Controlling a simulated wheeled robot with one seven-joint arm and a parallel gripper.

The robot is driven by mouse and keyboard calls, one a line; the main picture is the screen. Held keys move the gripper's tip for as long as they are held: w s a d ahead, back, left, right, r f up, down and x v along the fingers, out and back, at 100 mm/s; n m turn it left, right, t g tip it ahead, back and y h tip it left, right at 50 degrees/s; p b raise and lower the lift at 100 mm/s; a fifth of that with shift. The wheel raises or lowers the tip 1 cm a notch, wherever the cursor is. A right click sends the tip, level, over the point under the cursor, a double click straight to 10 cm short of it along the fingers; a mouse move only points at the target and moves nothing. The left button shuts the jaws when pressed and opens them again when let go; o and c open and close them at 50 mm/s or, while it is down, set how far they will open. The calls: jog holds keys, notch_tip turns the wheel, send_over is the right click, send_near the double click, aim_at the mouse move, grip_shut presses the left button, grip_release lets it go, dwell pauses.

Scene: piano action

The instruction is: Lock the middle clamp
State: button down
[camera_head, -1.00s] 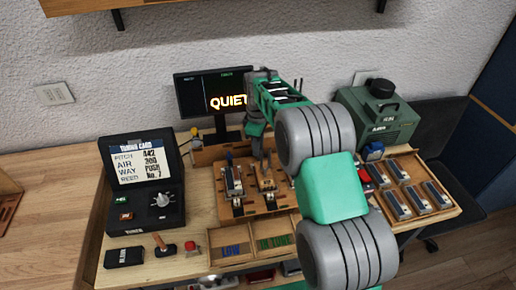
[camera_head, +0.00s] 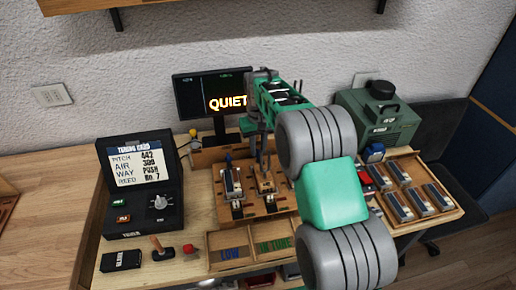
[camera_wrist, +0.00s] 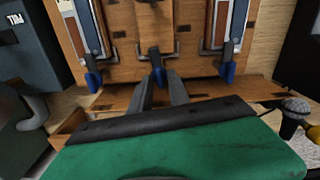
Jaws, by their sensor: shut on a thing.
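The middle clamp (camera_wrist: 156,55) is a grey metal bracket with a blue-tipped lever on the upright wooden board (camera_wrist: 120,70). In the wrist view, my gripper (camera_wrist: 160,90) has its two dark fingers closed at the blue tip, one on each side. In the head view, my gripper (camera_head: 262,158) reaches down to the back of the board, over the middle position. The exact contact is partly hidden by the fingers. Blue-tipped clamps also show on the left (camera_wrist: 93,80) and right (camera_wrist: 227,72), beside metal reed plates.
A monitor (camera_head: 212,98) reading QUIET stands behind the board. A tuner box (camera_head: 140,190) is at the left, a green machine (camera_head: 380,115) at the back right. A tray of several metal blocks (camera_head: 450,190) lies right, and bins (camera_head: 233,240) are in front.

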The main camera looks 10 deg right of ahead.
jog(key=shift+m, duration=0.8)
jog(key=c, duration=1.3)
grip_release()
notch_tip(320, 180, up, 8)
jog(key=shift+d+f+b, duration=0.1)
jog(key=shift+b, duration=0.55)
